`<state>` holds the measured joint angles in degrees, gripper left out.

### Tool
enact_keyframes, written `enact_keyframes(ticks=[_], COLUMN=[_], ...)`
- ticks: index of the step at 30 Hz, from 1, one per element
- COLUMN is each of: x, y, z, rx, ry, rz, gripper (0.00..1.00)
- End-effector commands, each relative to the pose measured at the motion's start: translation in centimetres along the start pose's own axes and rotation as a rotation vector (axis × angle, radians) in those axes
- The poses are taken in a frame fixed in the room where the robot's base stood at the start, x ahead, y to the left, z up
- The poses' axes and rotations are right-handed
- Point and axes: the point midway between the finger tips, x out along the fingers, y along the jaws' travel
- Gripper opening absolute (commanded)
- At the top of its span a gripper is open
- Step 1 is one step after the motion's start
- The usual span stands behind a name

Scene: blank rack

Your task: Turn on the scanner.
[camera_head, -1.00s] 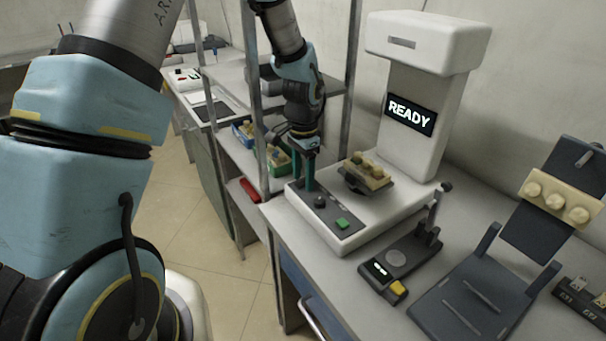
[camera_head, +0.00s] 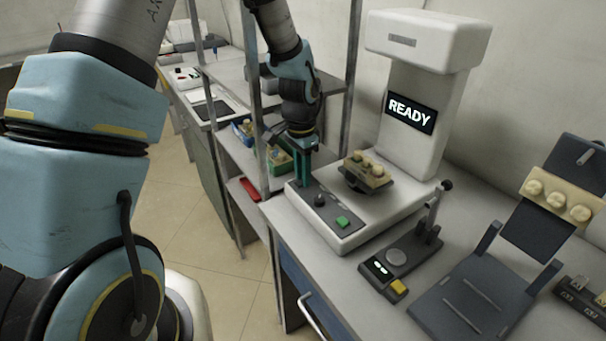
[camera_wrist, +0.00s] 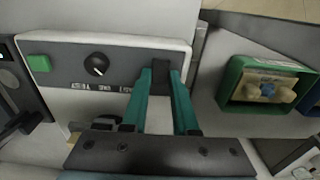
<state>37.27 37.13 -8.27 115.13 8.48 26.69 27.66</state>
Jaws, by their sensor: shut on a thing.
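The scanner is a white machine with a tall column (camera_head: 412,150) and a lit display (camera_head: 410,113) reading READY. Its dark control panel (camera_head: 328,213) carries a green button (camera_head: 343,223) and a black knob (camera_head: 319,200); in the wrist view the button (camera_wrist: 39,63) and knob (camera_wrist: 96,65) are at the left. My gripper (camera_head: 302,182) is at the panel's far end. In the wrist view, the teal fingers of my gripper (camera_wrist: 164,75) are shut on a small black switch (camera_wrist: 161,73) on the panel. The fingers partly hide the switch, so its position is unclear.
A small device with a lever (camera_head: 397,258) and a dark stand with another model (camera_head: 558,200) are at the right. A green bin (camera_wrist: 265,85) is beside the scanner. A rack post (camera_head: 258,110) stands close to my arm.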

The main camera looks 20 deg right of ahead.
Motion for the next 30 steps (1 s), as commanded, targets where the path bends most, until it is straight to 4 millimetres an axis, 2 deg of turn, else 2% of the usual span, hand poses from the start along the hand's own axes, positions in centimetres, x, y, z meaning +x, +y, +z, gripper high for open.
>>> enact_keyframes(ticks=[6, 17, 18, 25, 30], x=[0.08, -0.05, -0.05, -0.04, -0.03], y=[-0.02, -0.02, -0.02, -0.02, -0.02], z=[0.32, 0.28, 0.28, 0.28, 0.29], rx=[-0.003, 0.000, 0.000, 0.000, -0.001], ry=[0.092, 0.107, 0.107, 0.107, 0.106], rz=[0.000, -0.001, -0.001, -0.001, -0.001], gripper=[0.00, 0.00, 0.32, 0.57, 0.57])
